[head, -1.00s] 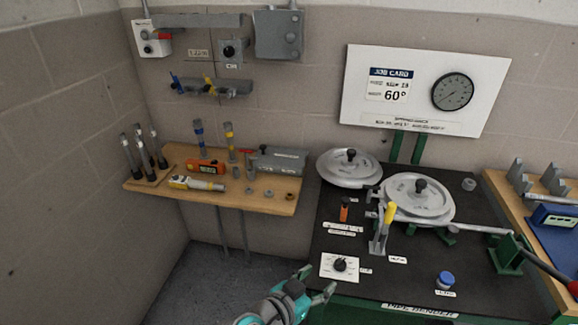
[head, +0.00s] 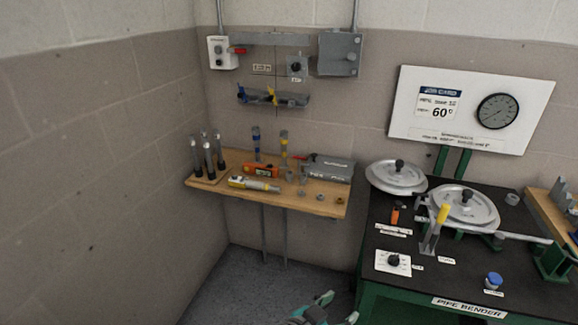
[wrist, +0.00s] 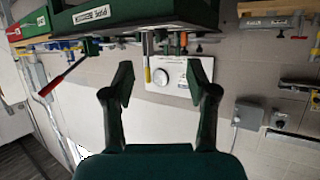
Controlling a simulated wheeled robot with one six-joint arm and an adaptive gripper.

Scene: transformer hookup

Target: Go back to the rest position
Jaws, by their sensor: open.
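My gripper (head: 335,309) shows at the bottom edge of the head view, in front of the pipe bender bench (head: 400,305), with most of it cut off by the frame. In the wrist view my gripper (wrist: 160,90) has its two dark fingers spread apart with nothing between them. Behind the gap stands the white job card board (wrist: 172,80) with its round gauge; this view is upside down. The board also shows upright in the head view (head: 465,110). My gripper touches nothing that I can see.
A wooden shelf (head: 325,206) on the wall holds tools, probes and small rings. The bender bench carries round formers (head: 466,208), a yellow-handled lever (head: 436,228), a dial plate (head: 393,262) and a blue-capped jar (head: 493,281). Floor (head: 240,285) below the shelf is clear.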

